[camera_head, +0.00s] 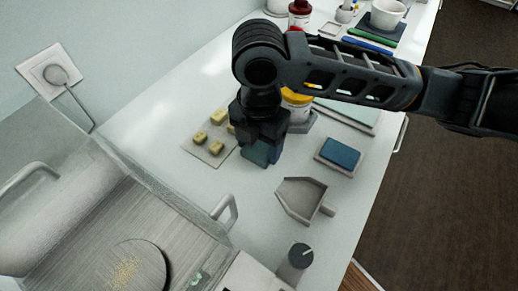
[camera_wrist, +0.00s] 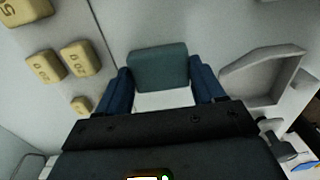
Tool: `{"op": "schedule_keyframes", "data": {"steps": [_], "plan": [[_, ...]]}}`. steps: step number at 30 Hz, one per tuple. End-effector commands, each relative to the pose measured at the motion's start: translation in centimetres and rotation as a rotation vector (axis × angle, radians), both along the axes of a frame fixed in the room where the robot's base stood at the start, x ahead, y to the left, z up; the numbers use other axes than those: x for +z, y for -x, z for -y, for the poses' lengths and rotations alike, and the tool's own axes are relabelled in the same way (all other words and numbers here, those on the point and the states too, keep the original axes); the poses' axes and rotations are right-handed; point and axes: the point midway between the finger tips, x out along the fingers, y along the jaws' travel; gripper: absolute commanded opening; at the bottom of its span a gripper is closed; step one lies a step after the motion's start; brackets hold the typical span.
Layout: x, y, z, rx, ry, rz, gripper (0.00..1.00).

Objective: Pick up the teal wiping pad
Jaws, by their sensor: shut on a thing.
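The teal wiping pad (camera_wrist: 158,66) is between the two blue fingers of my gripper (camera_wrist: 160,84) in the wrist view, with the fingers touching its left and right sides. In the head view the pad (camera_head: 254,154) shows at the tips of my gripper (camera_head: 262,149), partly covered by the fingers. My gripper is shut on the pad and points down over the white counter. I cannot tell whether the pad still touches the counter.
Several yellow blocks sit on a grey plate (camera_head: 214,158) to the left. A grey scoop (camera_head: 302,198) lies in front to the right. A blue pad (camera_head: 340,153) on a tray is farther right. A yellow-and-white container (camera_head: 296,104) stands behind my gripper.

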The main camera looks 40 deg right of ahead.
Motion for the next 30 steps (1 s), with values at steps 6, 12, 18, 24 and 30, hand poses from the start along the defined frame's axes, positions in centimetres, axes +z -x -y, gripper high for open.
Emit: {"op": "schedule_keyframes", "data": {"steps": [6, 12, 18, 24, 30], "plan": [[0.0, 0.0, 0.0, 0.000, 0.000, 0.000, 0.35], [0.2, 0.0, 0.0, 0.000, 0.000, 0.001, 0.35], [1.6, 0.0, 0.0, 0.002, -0.001, 0.002, 0.35], [4.3, 0.1, 0.4, -0.001, 0.001, 0.003, 0.35], [6.4, 1.6, 4.0, -0.005, 0.001, 0.003, 0.35]]}}
